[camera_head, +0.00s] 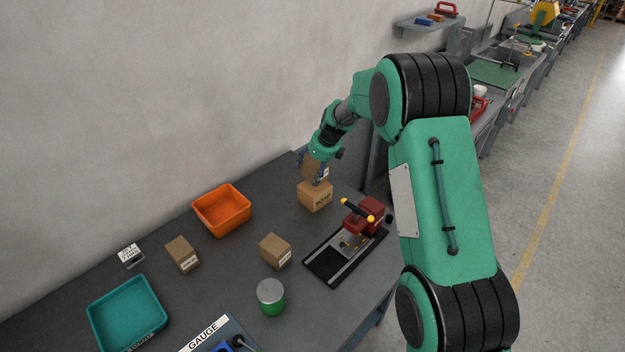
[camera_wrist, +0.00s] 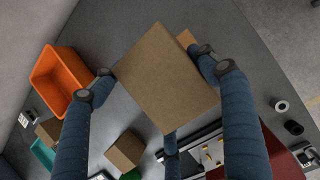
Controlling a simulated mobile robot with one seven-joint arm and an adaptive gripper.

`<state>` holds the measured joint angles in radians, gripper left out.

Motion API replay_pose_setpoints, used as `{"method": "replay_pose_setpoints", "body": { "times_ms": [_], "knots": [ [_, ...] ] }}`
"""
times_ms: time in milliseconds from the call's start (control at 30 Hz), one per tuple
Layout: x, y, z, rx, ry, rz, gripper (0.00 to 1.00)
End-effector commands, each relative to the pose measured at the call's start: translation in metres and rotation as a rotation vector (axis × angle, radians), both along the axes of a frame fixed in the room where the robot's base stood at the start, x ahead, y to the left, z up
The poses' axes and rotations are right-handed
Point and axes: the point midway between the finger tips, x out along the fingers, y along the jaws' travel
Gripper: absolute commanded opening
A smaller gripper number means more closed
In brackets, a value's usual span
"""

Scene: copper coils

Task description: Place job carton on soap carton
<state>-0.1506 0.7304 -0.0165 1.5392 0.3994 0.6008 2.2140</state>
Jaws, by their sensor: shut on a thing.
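The held carton (camera_wrist: 165,80) fills the middle of the wrist view between my fingers. A brown corner (camera_wrist: 187,38), likely the soap carton, shows behind it.
Other brown cartons (camera_head: 275,251) (camera_head: 182,254), an orange bin (camera_head: 222,210), a teal bin (camera_head: 127,314) and a green-and-grey can (camera_head: 271,296) are on the bench. A wall runs behind it.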

Motion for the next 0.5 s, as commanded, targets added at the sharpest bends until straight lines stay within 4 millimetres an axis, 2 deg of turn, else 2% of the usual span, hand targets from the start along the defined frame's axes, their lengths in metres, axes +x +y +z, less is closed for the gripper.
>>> {"method": "replay_pose_setpoints", "body": {
  "times_ms": [500],
  "knots": [
    [0.0004,0.0001,-0.0106,0.000,-0.001,0.000,0.41]
  ]
}}
